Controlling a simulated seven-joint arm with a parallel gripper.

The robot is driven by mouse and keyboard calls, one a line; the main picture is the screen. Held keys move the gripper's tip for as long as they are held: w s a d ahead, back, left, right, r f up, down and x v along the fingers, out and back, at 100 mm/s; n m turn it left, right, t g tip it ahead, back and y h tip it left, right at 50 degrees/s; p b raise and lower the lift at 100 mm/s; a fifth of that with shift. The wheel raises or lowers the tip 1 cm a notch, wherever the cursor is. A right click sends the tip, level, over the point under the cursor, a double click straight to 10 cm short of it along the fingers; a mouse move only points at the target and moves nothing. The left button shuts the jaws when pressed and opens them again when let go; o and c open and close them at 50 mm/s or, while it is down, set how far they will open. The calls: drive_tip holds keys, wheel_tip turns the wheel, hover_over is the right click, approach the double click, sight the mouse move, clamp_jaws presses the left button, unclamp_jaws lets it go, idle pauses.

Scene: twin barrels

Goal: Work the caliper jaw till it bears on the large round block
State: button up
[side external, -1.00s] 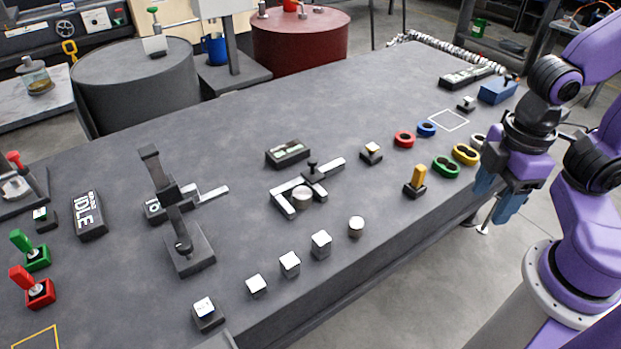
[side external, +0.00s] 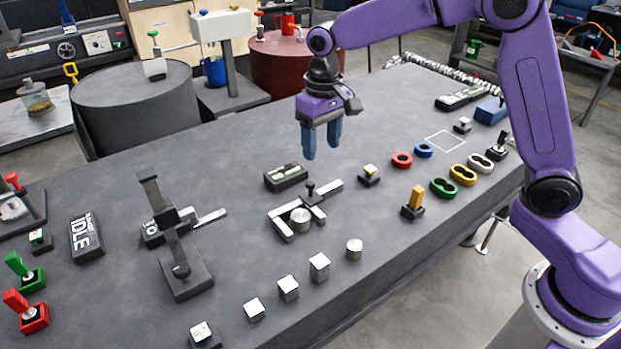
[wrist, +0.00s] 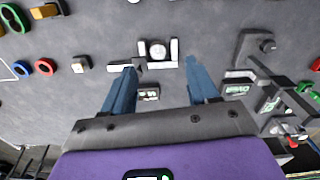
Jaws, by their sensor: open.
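The caliper (side external: 328,194) lies flat mid-table, with a pale bar, two jaws and a black-knobbed slider (side external: 310,190). A silver round block (side external: 300,219) sits between the jaws. In the wrist view the round block (wrist: 158,52) lies between the right jaw (wrist: 174,52) and the slider-side jaw; I cannot tell whether that sliding jaw touches it. My gripper (side external: 321,151) points down above the table, behind the caliper, with blue fingers apart and empty. In the wrist view the caliper shows beyond the open fingertips (wrist: 160,66).
A display box (side external: 286,177) lies behind the caliper. A lever fixture (side external: 180,250) stands to its left. Several silver blocks (side external: 288,287) line the front edge, with another round one (side external: 354,248).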

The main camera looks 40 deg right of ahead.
drive_tip(key=w+d+f+m, duration=0.3)
drive_tip(key=w, duration=0.6)
drive_tip(key=m, duration=0.4)
hover_over(311, 181)
wheel_tip(311, 181, down, 3)
wheel_tip(311, 181, down, 18)
drive_tip(key=shift+a+r, duration=0.1)
drive_tip(key=shift+r, duration=0.15)
